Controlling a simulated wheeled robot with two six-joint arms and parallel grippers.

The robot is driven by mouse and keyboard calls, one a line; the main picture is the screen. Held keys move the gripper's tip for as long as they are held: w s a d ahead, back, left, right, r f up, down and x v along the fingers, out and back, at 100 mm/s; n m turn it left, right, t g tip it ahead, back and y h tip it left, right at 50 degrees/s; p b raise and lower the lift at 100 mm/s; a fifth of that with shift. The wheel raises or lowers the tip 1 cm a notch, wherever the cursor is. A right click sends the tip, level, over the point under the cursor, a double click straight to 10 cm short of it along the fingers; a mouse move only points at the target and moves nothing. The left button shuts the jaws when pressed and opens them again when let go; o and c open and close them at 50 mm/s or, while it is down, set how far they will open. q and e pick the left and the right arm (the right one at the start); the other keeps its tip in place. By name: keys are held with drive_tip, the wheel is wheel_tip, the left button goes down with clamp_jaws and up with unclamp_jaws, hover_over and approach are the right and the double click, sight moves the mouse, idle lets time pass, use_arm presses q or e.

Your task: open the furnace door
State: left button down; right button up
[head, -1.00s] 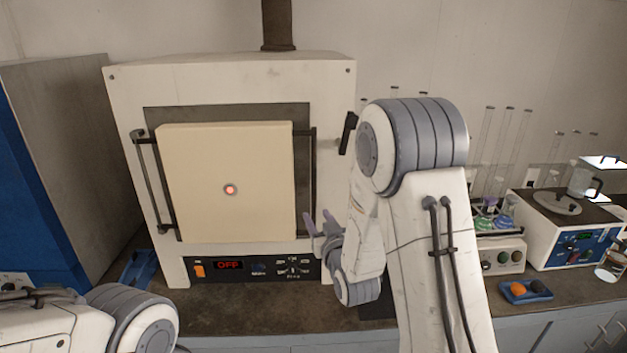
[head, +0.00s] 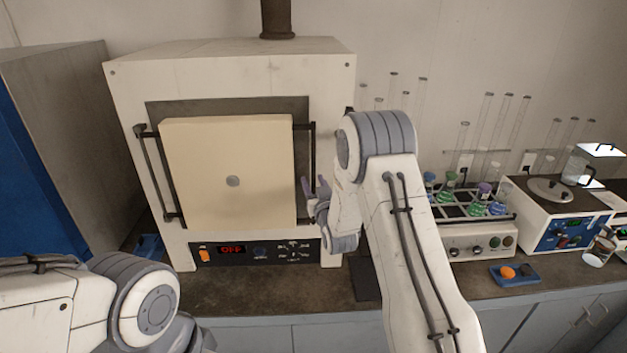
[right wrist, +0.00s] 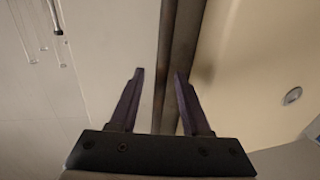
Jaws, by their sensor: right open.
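The white furnace (head: 240,72) stands at the back left. Its cream door (head: 228,150) looks closed, with a round grey spot at its middle. A dark upright bar handle (head: 313,140) runs along the door's right side. My right gripper (head: 315,186) is open beside that bar.
The furnace panel (head: 262,250) reads OFF. To the right stand a tube rack (head: 460,208) with flasks and a white-and-blue instrument (head: 560,225). An orange-and-blue item (head: 515,273) lies on the counter. The counter (head: 250,295) before the furnace is mostly clear.

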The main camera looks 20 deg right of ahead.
clamp_jaws()
idle(1.4)
